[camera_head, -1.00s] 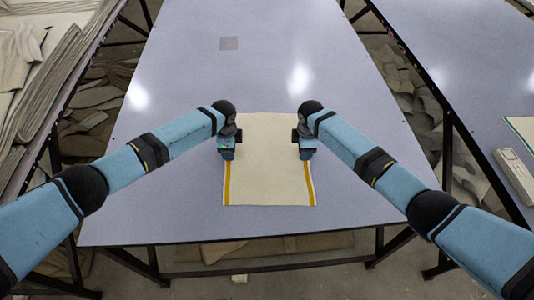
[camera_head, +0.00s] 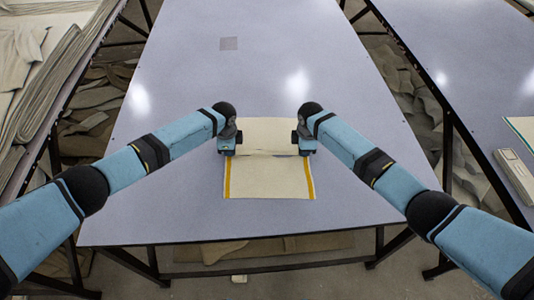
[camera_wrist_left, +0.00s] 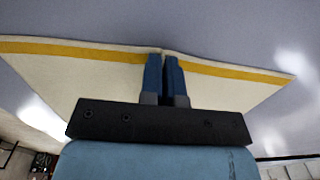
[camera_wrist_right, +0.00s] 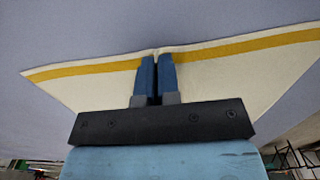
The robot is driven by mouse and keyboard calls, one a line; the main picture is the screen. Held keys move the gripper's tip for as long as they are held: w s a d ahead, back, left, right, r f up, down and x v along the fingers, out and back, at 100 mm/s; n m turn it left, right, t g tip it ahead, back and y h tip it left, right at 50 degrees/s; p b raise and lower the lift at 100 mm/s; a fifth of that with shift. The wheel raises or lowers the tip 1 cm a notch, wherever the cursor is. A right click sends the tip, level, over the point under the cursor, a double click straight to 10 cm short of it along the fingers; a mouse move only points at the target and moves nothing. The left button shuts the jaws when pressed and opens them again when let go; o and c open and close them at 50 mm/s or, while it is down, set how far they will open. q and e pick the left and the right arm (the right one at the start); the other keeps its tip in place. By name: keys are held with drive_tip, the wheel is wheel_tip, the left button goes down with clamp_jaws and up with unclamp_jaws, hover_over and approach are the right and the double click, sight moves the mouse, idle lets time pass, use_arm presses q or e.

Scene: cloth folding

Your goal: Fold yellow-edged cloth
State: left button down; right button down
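The cream cloth (camera_head: 268,178) lies on the table with yellow stripes along its left and right edges. A crease or raised ridge crosses it between my grippers. My left gripper (camera_head: 227,150) is at the cloth's left edge. In the left wrist view its blue fingers (camera_wrist_left: 164,75) are closed together on the cloth's yellow-striped edge, which bunches up between them. My right gripper (camera_head: 306,150) is at the right edge. In the right wrist view its fingers (camera_wrist_right: 156,75) are likewise closed on the striped edge. The fingertips are hidden in the head view.
The grey table (camera_head: 180,200) is clear around the cloth. A second table at right holds a pale box (camera_head: 514,175). Piled cloth (camera_head: 35,85) lies at left.

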idle(0.4)
